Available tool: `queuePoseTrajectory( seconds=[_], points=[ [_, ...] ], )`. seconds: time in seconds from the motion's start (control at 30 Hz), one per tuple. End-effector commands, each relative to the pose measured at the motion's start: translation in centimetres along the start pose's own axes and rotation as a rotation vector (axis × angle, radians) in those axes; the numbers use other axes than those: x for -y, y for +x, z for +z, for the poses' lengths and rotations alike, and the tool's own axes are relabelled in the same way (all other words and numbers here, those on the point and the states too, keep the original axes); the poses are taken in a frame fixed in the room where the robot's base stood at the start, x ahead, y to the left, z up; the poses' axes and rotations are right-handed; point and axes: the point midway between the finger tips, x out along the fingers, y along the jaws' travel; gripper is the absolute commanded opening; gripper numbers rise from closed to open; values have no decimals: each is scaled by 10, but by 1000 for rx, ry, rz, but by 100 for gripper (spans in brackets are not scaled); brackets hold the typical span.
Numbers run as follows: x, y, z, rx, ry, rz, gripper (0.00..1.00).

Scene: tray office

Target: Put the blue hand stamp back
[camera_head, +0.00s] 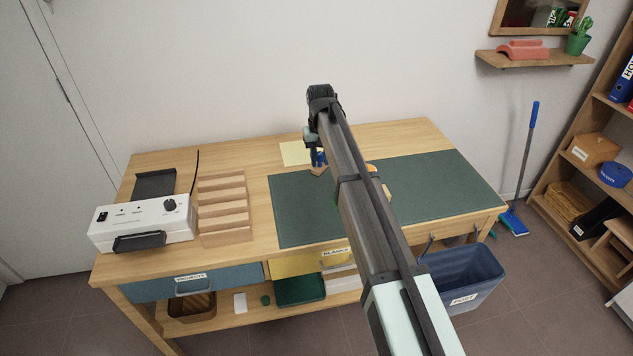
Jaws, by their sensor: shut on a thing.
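The blue hand stamp (320,160) is small in view, with a blue upper part and what looks like a wooden base. My gripper (316,156) points down over the back left of the dark green mat (285,215) and is shut on the stamp. I cannot tell whether the stamp's base touches the mat. My arm crosses the middle of the view and hides part of the mat. A small orange-yellow thing (372,168) shows just right of the arm, partly hidden.
A wooden stepped rack (224,207), a white machine (143,222) and a black tray (155,183) occupy the desk's left side. Yellow paper (294,152) lies behind the mat. The mat's right side looks clear. A blue bin (465,275) stands at the front right.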

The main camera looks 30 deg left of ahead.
Motion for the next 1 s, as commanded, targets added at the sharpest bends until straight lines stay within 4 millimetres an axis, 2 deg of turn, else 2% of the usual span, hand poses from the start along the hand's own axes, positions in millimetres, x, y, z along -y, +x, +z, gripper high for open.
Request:
queuePoseTrajectory(
  seconds=[0.03,0.1,0.27,0.47,0.8,1.0],
  points=[
    [-1,-2,-20,-1,0,0,6],
    [-1,-4,-35,-3,-1,0,6],
    [-2,-7,-54,-7,-3,0,6],
    [-2,-1,-59,-11,-6,0,6],
    [-2,48,-59,-13,-9,0,6],
    [-2,62,-60,-14,-9,0,6]
  ],
)
